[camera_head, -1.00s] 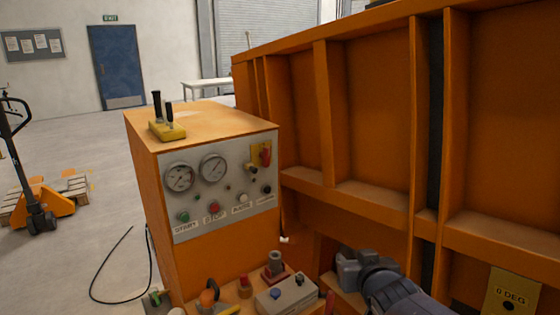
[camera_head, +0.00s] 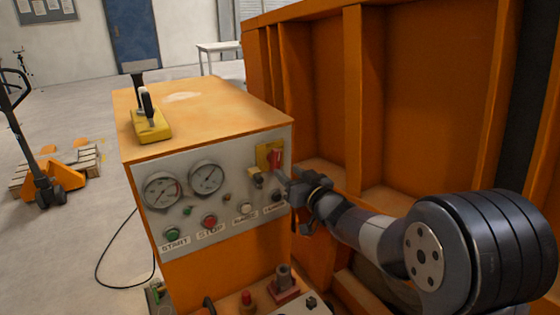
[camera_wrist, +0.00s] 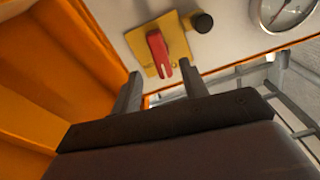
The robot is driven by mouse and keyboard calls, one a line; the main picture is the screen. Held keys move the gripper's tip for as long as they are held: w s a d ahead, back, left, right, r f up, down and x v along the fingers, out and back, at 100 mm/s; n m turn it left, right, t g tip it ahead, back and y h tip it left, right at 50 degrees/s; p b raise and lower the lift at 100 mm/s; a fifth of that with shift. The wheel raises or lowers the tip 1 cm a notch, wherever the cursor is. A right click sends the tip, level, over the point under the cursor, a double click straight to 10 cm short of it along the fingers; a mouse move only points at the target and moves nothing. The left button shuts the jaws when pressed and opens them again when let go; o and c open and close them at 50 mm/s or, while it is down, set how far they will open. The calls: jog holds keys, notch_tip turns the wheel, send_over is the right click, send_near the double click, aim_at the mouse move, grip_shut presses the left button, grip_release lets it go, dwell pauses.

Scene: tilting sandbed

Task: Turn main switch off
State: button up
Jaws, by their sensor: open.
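The main switch is a red handle (camera_head: 275,157) on a yellow plate (camera_head: 262,154) at the upper right of the grey control panel (camera_head: 183,234). In the wrist view the red handle (camera_wrist: 158,53) stands out from the yellow plate (camera_wrist: 177,44), just beyond my fingers. My gripper (camera_head: 286,180) is at the panel's right edge, close to the switch, in the head view. In the wrist view my gripper (camera_wrist: 163,88) has its two fingers spread apart, with nothing between them. The red handle lies ahead of the gap, and I cannot tell if a finger touches it.
A dark knob (camera_wrist: 202,22) sits beside the switch plate. The panel also carries gauges (camera_head: 207,177), a green START button (camera_head: 173,233) and a red STOP button (camera_head: 209,221). The orange ribbed wall (camera_head: 430,90) stands close on the right. A yellow lever block (camera_head: 151,127) sits on top.

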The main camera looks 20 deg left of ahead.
aim_at(278, 163)
jog(key=p+x, duration=0.1)
jog(key=x, duration=0.4)
jog(key=shift+w+a, duration=0.25)
jog(key=shift+a, duration=0.05)
grip_shut()
